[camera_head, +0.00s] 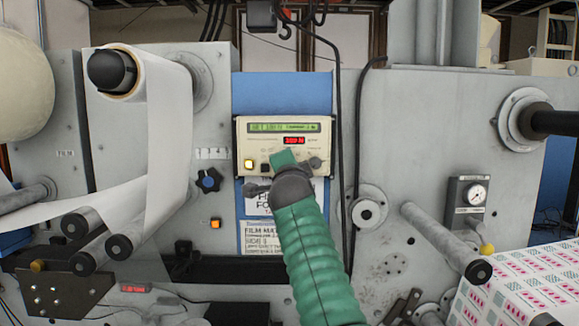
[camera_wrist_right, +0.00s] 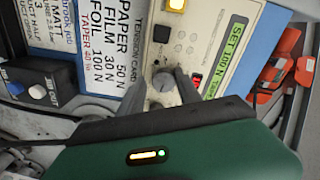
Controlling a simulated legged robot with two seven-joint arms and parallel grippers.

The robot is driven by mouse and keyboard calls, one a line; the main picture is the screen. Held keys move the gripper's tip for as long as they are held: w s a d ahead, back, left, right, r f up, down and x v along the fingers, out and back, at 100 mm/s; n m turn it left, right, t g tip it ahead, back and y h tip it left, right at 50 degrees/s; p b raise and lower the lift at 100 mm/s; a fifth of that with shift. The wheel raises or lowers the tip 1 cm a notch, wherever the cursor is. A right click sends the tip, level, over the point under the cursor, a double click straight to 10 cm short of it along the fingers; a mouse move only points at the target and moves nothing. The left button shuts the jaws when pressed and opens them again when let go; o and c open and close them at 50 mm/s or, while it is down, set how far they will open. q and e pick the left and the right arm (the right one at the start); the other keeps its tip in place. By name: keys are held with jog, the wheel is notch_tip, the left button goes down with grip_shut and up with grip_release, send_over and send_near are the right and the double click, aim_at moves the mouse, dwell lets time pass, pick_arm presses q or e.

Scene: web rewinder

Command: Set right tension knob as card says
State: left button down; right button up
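My right gripper (camera_head: 288,180) is in front of the cream control panel (camera_head: 245,130) in the head view and hides part of its lower half. In the right wrist view, its two dark fingers (camera_wrist_right: 161,82) stand on either side of a round grey knob (camera_wrist_right: 162,80); contact is unclear. The panel's green display (camera_wrist_right: 228,50) reads "SET 100 N". My left gripper is not in view.
Rollers (camera_head: 105,235) and a white web (camera_head: 165,130) stand at left; a black cable (camera_head: 341,130) hangs right.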

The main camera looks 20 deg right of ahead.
jog(key=shift+o, duration=1)
jog(key=shift+r, duration=0.1)
jog(key=b+v, duration=1.2)
jog(key=v, duration=0.4)
jog(key=shift+s, duration=0.25)
jog(key=shift+w, duration=0.1)
